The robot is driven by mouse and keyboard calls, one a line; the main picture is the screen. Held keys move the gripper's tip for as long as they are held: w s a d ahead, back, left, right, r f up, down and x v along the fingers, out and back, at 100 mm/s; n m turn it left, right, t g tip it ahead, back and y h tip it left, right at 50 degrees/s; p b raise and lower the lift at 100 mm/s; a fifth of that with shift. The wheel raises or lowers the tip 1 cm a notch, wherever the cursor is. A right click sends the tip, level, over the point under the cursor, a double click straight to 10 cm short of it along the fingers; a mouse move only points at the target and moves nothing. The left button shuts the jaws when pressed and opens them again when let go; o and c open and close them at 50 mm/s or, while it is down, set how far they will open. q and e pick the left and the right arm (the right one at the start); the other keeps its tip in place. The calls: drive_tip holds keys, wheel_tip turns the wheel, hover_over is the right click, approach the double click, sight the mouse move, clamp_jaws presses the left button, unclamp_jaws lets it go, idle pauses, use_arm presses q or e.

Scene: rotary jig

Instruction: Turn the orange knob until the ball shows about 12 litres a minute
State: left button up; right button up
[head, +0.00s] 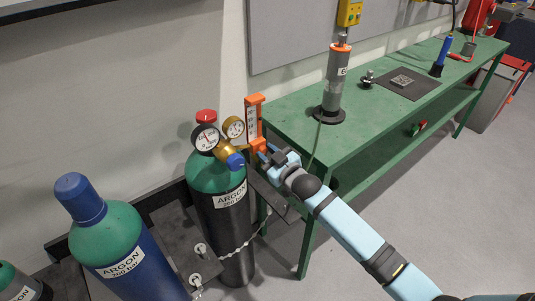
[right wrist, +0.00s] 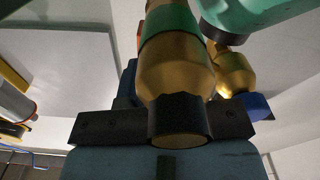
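The flowmeter (head: 253,120), an orange-framed upright with a white scale, stands beside the gold regulator (head: 222,148) on the middle cylinder. Its ball and reading are too small to make out. The orange knob (head: 259,146) is at its lower end. My right gripper (head: 266,153) is right beside the knob, its fingers apart; contact cannot be told. In the right wrist view, gold fittings (right wrist: 178,75) and a dark round end stand in front of the black gripper parts, and the orange knob is not clearly visible. My left gripper is out of view.
The green-topped black argon cylinder (head: 222,205) carries two round gauges and a blue regulator knob (head: 235,161). A blue argon cylinder (head: 130,250) stands left. The green bench (head: 365,125) is close behind my right gripper. Open floor lies at right.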

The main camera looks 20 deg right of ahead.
drive_tip(key=shift+c, duration=0.7)
drive_tip(key=shift+r+m+p, duration=0.3)
drive_tip(key=shift+m+p, duration=0.8)
drive_tip(key=shift+p, duration=0.15)
drive_tip(key=shift+f+m+p, duration=0.1)
drive_tip(key=shift+m+p, duration=0.25)
drive_tip(key=shift+m, duration=0.15)
drive_tip(key=shift+f+m, duration=0.1)
drive_tip(key=shift+m, duration=0.4)
drive_tip(key=shift+f, duration=0.15)
drive_tip(key=o, duration=0.9)
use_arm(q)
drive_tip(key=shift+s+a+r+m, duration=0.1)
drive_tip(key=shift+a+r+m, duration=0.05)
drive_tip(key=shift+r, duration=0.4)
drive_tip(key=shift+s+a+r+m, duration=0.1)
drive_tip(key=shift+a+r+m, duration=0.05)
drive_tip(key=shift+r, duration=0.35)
use_arm(e)
drive_tip(key=shift+o, duration=0.2)
drive_tip(key=shift+s, duration=0.1)
